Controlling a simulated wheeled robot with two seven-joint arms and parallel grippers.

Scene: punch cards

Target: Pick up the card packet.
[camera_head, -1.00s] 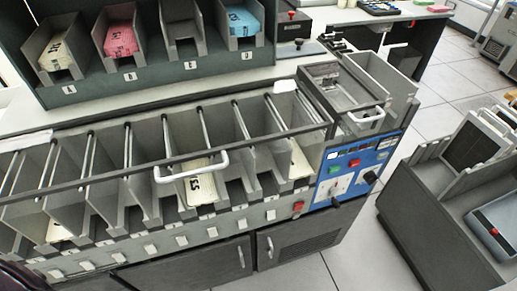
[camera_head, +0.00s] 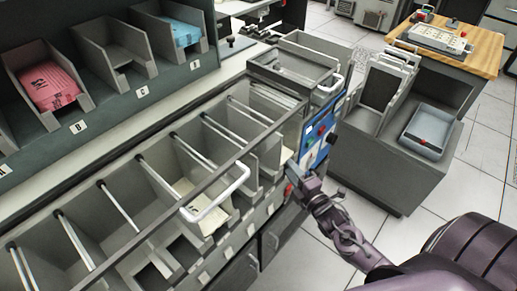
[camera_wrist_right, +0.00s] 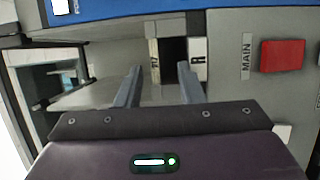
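Several card packets show in the head view. A cream packet (camera_head: 190,197) lies in a middle pocket of the grey sorter. Another cream packet (camera_head: 284,157) shows partly in the right end pocket, close to my right gripper (camera_head: 299,180). A pink packet (camera_head: 46,86) and a blue packet (camera_head: 183,33) lie in the upper bins. In the right wrist view my right gripper (camera_wrist_right: 159,78) has its fingers apart, with nothing clearly held between them. Ahead is a dark slot (camera_wrist_right: 173,60) between pale labelled pieces; whether one is a packet is unclear. My left gripper is not in view.
The sorter's rail with a white handle (camera_head: 215,196) crosses above the pockets. A blue control panel (camera_head: 318,130) is beside my right gripper; a red MAIN switch (camera_wrist_right: 283,55) is to the right in the wrist view.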

